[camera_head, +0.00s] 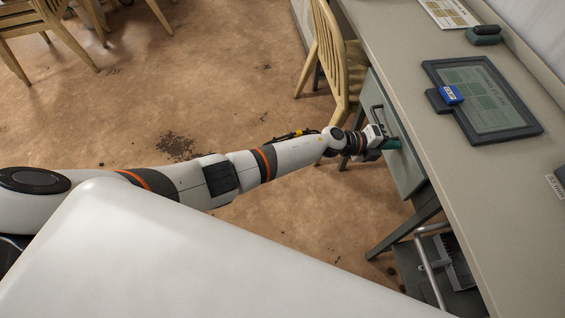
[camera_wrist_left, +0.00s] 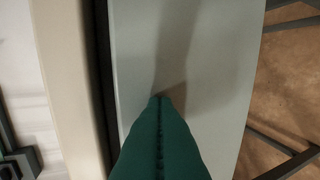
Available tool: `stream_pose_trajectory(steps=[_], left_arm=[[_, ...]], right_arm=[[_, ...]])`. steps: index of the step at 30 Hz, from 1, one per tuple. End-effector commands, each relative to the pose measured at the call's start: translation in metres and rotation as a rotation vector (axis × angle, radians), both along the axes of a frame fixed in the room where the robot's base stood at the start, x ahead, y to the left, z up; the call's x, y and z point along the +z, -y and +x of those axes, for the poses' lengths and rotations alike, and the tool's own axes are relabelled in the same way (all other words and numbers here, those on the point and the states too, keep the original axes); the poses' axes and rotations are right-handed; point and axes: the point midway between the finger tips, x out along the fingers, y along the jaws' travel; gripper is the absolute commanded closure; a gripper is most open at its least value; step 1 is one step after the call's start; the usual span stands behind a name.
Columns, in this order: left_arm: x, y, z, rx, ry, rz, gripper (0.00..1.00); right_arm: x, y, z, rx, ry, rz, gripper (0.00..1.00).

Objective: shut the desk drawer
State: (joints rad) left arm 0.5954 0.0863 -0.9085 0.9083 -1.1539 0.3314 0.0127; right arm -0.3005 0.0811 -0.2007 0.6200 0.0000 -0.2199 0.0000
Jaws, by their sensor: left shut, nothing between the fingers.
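The desk drawer (camera_head: 406,172) has a grey-green front below the desk top, with a dark handle (camera_head: 377,112) toward its far end. My left gripper (camera_head: 393,143) is at the drawer front, nearer than the handle. Its green fingers are shut with nothing between them. In the left wrist view the shut fingers (camera_wrist_left: 160,105) point at the plain drawer front (camera_wrist_left: 210,60), and their tips are touching it or very close. A dark gap runs between the desk top's edge and the front; I cannot tell how far out the drawer is. My right gripper is not in view.
The long desk (camera_head: 455,165) carries a dark tablet-like panel (camera_head: 485,95) with a blue tag and a dark green object (camera_head: 484,35). A wooden chair (camera_head: 335,60) stands beside the desk, beyond my arm. A grey crate-like thing (camera_head: 452,262) is under the desk.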

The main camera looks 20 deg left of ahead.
Motion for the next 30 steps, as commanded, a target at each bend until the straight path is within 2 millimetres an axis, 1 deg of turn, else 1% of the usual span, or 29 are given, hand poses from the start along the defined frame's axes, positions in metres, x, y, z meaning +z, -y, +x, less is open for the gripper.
stream_pose_trajectory(steps=[1, 3, 9, 25, 30], left_arm=[[-0.001, 0.005, 0.003, 0.000, 0.001, -0.001, 1.00], [-0.001, 0.009, 0.006, 0.000, 0.000, -0.001, 1.00], [0.001, 0.015, 0.010, 0.000, 0.001, -0.002, 1.00], [0.004, 0.018, 0.011, 0.000, 0.005, -0.006, 1.00], [0.005, 0.011, 0.012, 0.001, 0.007, -0.005, 1.00]], right_arm=[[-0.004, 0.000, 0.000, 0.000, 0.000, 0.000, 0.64], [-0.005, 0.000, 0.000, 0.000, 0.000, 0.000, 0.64], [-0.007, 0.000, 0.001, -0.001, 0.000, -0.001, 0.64], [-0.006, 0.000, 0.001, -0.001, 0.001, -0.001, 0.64], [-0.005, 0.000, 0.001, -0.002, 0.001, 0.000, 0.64]])
